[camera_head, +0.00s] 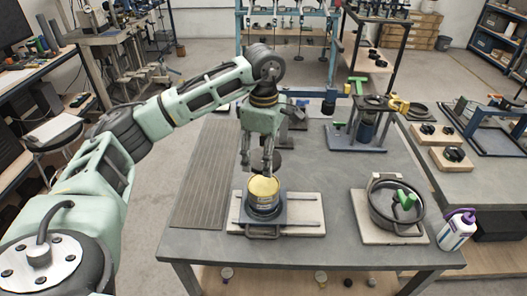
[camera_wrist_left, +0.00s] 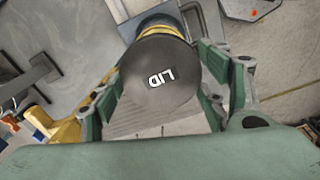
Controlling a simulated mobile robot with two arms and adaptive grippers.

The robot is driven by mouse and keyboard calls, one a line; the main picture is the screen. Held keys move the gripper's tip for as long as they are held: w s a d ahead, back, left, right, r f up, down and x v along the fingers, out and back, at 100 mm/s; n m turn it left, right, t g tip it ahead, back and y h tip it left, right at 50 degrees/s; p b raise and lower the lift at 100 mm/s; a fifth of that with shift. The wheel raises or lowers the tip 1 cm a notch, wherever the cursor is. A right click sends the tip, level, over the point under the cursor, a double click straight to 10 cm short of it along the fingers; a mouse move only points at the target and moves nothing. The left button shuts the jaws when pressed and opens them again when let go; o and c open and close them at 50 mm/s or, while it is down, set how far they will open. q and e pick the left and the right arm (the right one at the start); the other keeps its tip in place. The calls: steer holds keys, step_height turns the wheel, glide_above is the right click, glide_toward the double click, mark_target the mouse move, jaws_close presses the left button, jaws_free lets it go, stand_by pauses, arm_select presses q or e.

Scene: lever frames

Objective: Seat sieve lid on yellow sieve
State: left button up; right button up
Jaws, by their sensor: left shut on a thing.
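The sieve lid (camera_wrist_left: 158,80) is a dark grey disc marked LID. My left gripper (camera_head: 257,166) is shut on it, with one finger on each side in the left wrist view (camera_wrist_left: 160,95). In the head view the lid (camera_head: 270,163) is held above the yellow sieve and apart from it. The yellow sieve (camera_head: 263,188) stands upright on a dark stack on a light board; its top is uncovered. In the left wrist view only a yellow arc of the sieve (camera_wrist_left: 172,29) shows, with the lid hiding the rest. My right gripper is in neither view.
A round dark pan with a green handle (camera_head: 403,200) sits on a board at the right, beside a white bottle with a purple cap (camera_head: 457,229). A clamp fixture (camera_head: 362,125) stands behind. A ribbed mat (camera_head: 207,175) lies left of the sieve.

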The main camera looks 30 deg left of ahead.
arm_select(q)
step_height(320, 180, down, 5)
steer(key=b, duration=0.3)
steer(key=shift+r, duration=0.15)
steer(key=shift+a+f+b, duration=0.1)
steer(key=shift+f+b, duration=0.8)
steer(key=shift+f, duration=0.35)
steer(key=shift+f, duration=0.4)
steer(key=o, duration=1.3)
